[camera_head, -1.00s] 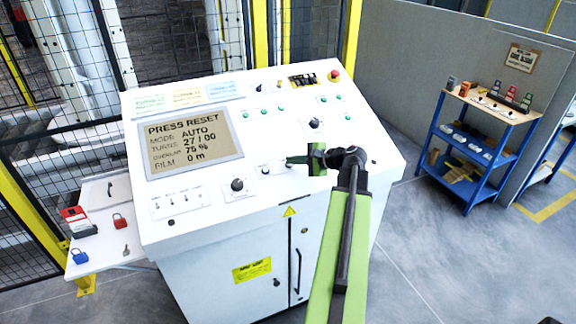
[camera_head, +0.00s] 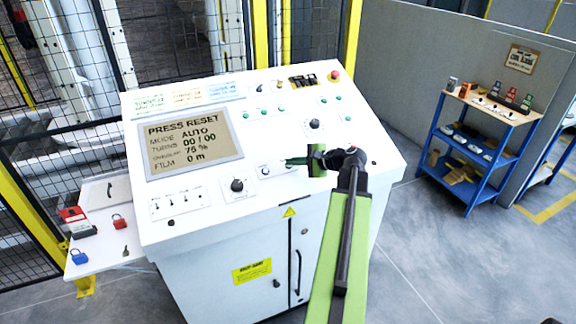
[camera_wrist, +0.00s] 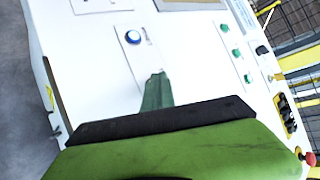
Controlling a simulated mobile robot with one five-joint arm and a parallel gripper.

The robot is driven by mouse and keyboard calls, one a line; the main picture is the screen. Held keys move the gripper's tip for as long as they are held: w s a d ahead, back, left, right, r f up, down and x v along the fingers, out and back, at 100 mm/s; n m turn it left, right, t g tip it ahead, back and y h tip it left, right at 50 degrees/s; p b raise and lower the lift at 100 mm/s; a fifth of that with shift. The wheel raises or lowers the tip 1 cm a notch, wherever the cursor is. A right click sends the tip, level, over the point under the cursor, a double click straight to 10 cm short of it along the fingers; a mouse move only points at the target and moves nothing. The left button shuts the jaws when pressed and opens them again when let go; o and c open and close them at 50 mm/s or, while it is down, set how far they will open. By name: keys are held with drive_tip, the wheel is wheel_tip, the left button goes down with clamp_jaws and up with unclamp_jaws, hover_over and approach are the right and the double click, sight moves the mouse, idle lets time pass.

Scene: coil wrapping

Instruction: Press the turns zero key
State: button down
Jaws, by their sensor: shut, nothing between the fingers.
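The white control console's screen (camera_head: 190,143) reads PRESS RESET, MODE AUTO, TURNS 00 / 00, 75 % and FILM 0 m. A blue round button (camera_head: 265,170) sits on a small plate below and right of the screen; it also shows in the wrist view (camera_wrist: 133,37). My gripper (camera_head: 289,162) is shut and empty, its tips at the other end of that plate, right of the blue button. In the wrist view the dark green fingers (camera_wrist: 156,80) cover that end. Any key under the tips is hidden, and I cannot tell whether they touch it. No key label is readable.
A black rotary knob (camera_head: 237,185) is left of the blue button, another (camera_head: 314,124) is above my gripper. Several green buttons and a red emergency stop (camera_head: 334,75) are toward the back. A blue shelf cart (camera_head: 470,145) stands at right, a side shelf with padlocks (camera_head: 100,232) at left.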

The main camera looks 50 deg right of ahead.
drive_tip(key=shift+s+a+r+p, duration=0.1)
drive_tip(key=shift+s+r+p, duration=0.15)
drive_tip(key=shift+r+p, duration=0.35)
drive_tip(key=r+p, duration=0.1)
drive_tip(key=s+r+p, duration=0.1)
drive_tip(key=r+p, duration=0.1)
drive_tip(key=s+r+p, duration=0.1)
drive_tip(key=shift+a+r, duration=0.3)
drive_tip(key=shift+a, duration=0.1)
idle(0.4)
